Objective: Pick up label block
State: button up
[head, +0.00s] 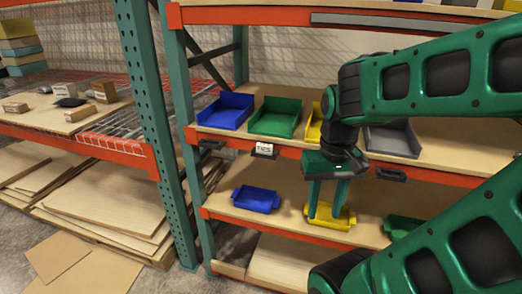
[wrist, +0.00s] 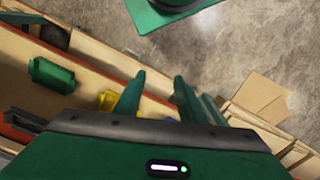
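A small white label block (head: 264,149) with dark marks sits at the orange front edge of the middle shelf, below the green bin, in the head view. I cannot make it out in the wrist view. My gripper (head: 325,212) points down in front of the shelves, to the right of the label block and lower than it. Its two green fingers are apart with nothing seen between them. The wrist view also shows the open fingers of my gripper (wrist: 157,85).
Dark holders (head: 212,144) (head: 390,174) are on the same shelf edge. Blue (head: 225,111), green (head: 275,117) and grey (head: 393,140) bins stand above. Blue (head: 256,199) and yellow (head: 331,216) trays are on the lower shelf. A green upright (head: 182,95) stands left.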

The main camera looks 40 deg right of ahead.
jog(key=w+r+n+t, duration=0.2)
jog(key=w+r+n, duration=0.35)
jog(key=w, duration=0.55)
jog(key=n+t+y, duration=0.2)
jog(key=n+y, duration=0.1)
jog(key=n, duration=0.5)
send_near(264, 144)
jog(key=a, duration=0.1)
jog(key=x, duration=0.3)
jog(key=shift+w+d+r, duration=0.1)
jog(key=shift+w, duration=0.1)
jog(key=shift+d+x, duration=0.2)
jog(key=shift+x, duration=1.1)
jog(key=shift+d+x, duration=0.15)
jog(key=shift+x, duration=1.2)
jog(key=shift+s, duration=0.2)
grip_shut()
